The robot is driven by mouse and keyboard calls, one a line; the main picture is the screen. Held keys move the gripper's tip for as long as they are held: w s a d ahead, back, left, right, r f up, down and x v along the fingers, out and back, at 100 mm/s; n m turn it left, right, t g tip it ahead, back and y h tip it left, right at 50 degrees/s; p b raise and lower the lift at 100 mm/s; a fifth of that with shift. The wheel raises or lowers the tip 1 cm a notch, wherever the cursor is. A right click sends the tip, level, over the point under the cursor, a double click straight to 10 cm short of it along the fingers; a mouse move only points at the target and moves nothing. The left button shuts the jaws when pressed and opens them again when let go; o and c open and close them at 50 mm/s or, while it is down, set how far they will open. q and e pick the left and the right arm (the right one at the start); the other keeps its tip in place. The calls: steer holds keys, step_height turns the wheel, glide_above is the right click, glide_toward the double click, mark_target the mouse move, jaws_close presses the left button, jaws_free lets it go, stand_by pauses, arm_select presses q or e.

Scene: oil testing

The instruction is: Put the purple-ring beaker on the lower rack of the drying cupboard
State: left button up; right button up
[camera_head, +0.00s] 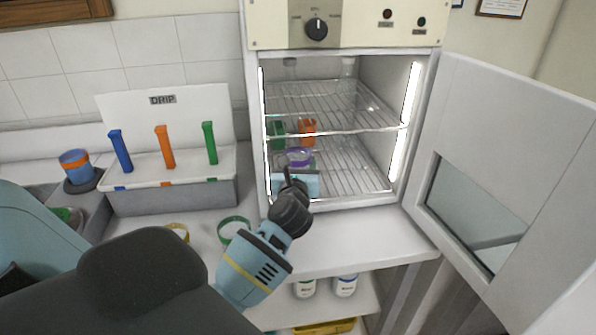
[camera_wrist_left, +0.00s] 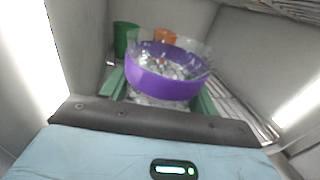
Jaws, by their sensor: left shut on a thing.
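The purple-ring beaker (camera_wrist_left: 165,72) is a clear vessel with a purple band, held between the green finger pads of my left gripper (camera_wrist_left: 163,92). In the head view the beaker (camera_head: 298,157) shows inside the drying cupboard (camera_head: 254,120), over the lower rack (camera_head: 352,172). My left gripper (camera_head: 298,178) reaches in through the open front and is shut on the beaker. Whether the beaker's base touches the rack is hidden. A green item (camera_head: 277,133) and an orange item (camera_head: 307,128) stand behind it on the lower rack. My right gripper is not in view.
The cupboard door (camera_head: 505,140) is swung open to the right. The upper rack (camera_head: 330,105) hangs above my gripper. The lower rack's right side is clear. Outside, a drip rack (camera_head: 165,100) with coloured holders and a green ring (camera_head: 233,229) are on the left.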

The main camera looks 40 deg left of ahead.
arm_select(q)
steer(key=shift+f, duration=1.1)
steer(key=shift+f, duration=0.2)
steer(key=o, duration=1.1)
steer(key=shift+r, duration=0.15)
steer(key=shift+s+d+r, duration=0.1)
steer(key=v, duration=1.1)
steer(key=shift+s+d+b, duration=0.2)
steer(key=shift+s+b, duration=0.1)
steer(key=shift+s, duration=0.05)
